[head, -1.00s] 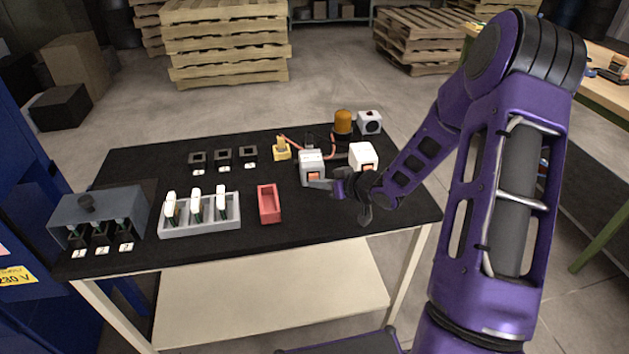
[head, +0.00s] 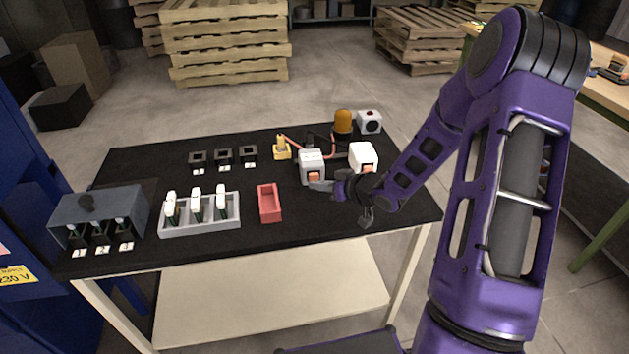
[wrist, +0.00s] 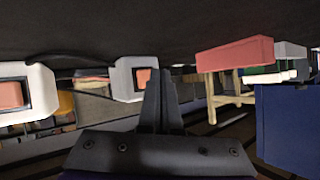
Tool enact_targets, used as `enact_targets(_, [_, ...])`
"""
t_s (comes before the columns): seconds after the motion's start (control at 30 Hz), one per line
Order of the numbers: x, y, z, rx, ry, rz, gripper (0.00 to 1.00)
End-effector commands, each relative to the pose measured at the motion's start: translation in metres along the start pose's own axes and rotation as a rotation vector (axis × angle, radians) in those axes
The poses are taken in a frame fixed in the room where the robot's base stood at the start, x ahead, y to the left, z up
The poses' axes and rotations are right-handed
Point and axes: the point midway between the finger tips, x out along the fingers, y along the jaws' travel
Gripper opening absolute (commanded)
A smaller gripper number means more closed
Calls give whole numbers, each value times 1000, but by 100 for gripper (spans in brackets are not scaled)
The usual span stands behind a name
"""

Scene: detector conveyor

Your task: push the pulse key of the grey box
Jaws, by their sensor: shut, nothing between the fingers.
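The grey box (head: 311,158) stands on the black table top, with its orange pulse key (head: 314,176) low on the near face. My gripper (head: 320,186) is shut and empty, its tips just in front of and slightly right of the key in the head view. The wrist view looks inverted, with the table top above. There the grey box (wrist: 124,78) and its key (wrist: 143,78) show just left of my shut fingers (wrist: 160,78), which cover part of the box's edge. I cannot tell whether the tips touch the key.
A white box (head: 362,154) with an orange key stands just right of the grey box. An amber lamp (head: 343,121) and a yellow part (head: 281,148) are behind. A red tray (head: 269,203) lies to the left, with bare table around it.

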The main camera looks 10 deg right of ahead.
Motion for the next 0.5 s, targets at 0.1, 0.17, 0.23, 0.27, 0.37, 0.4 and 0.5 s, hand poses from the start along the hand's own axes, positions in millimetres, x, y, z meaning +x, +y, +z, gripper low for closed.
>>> enact_targets(0.1, [-6,-4,4,0,0,1,0])
enact_targets(0.17, [-7,-5,5,0,0,0,0])
enact_targets(0.23, [-9,-6,6,0,0,0,0])
enact_targets(0.27, [-9,-6,6,0,0,0,0])
enact_targets(0.37, [-9,-6,6,0,0,0,0])
enact_targets(0.4, [-9,-6,6,0,0,0,0])
enact_targets(0.5, [-9,-6,6,0,0,0,0])
